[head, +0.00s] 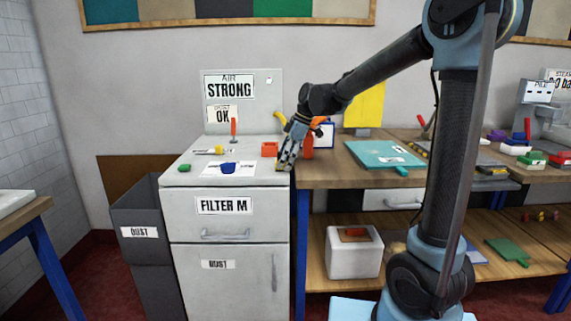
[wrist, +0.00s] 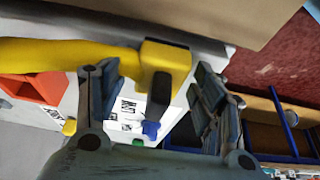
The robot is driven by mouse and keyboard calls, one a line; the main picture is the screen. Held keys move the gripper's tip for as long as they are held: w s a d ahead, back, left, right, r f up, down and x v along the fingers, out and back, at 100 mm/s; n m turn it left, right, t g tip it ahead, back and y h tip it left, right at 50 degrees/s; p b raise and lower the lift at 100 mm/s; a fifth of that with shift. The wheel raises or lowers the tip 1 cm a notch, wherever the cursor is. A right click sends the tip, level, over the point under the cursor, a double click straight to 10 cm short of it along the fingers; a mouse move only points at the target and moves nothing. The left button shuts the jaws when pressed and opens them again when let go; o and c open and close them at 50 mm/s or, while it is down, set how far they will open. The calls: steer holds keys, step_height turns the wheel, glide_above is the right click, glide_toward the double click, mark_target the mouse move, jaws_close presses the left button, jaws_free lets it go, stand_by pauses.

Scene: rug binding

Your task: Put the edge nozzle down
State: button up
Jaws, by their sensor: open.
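A yellow curved piece with a blocky, black-edged end, which looks like the edge nozzle (wrist: 168,60), lies across the space between my fingers in the wrist view. My gripper (wrist: 160,105) is open, with a gap between the block and the right finger. The left finger overlaps the yellow part, and I cannot tell whether they touch. In the head view my gripper (head: 289,160) points down at the right edge of the grey cabinet top (head: 190,178). A yellow bit (head: 280,117) shows beside my wrist there. Whether anything supports the nozzle is hidden.
An orange-red box (head: 269,149) stands just left of my gripper. A blue piece (head: 228,168) lies on a white sheet, with a yellow-handled tool (head: 217,150) behind it. The wooden bench (head: 320,176) adjoins on the right, holding a teal board (head: 384,154).

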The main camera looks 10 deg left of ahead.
steer(key=v, duration=1.2)
steer(key=s+d+f+m+t, duration=0.1)
steer(key=s+d+m, duration=0.1)
steer(key=d, duration=0.3)
steer(key=s+d+f+m, duration=0.2)
steer(key=d, duration=0.3)
steer(key=s+d+f+m+t+h, duration=0.1)
steer(key=s+d+f+m+h, duration=0.1)
steer(key=s+d+f+m, duration=0.6)
steer(key=s+d+f+m+t+h, duration=0.1)
steer(key=s+d+f+m+h, duration=0.1)
steer(key=s+d+f+m, duration=0.6)
steer(key=s+d+f, duration=0.4)
steer(key=d+f, duration=0.1)
steer(key=d, duration=0.4)
steer(key=shift+s+d+f+m, duration=0.3)
steer(key=shift+s+d+f, duration=0.05)
steer(key=shift+d+f, duration=0.05)
steer(key=shift+w+f, duration=0.2)
steer(key=shift+w, duration=0.3)
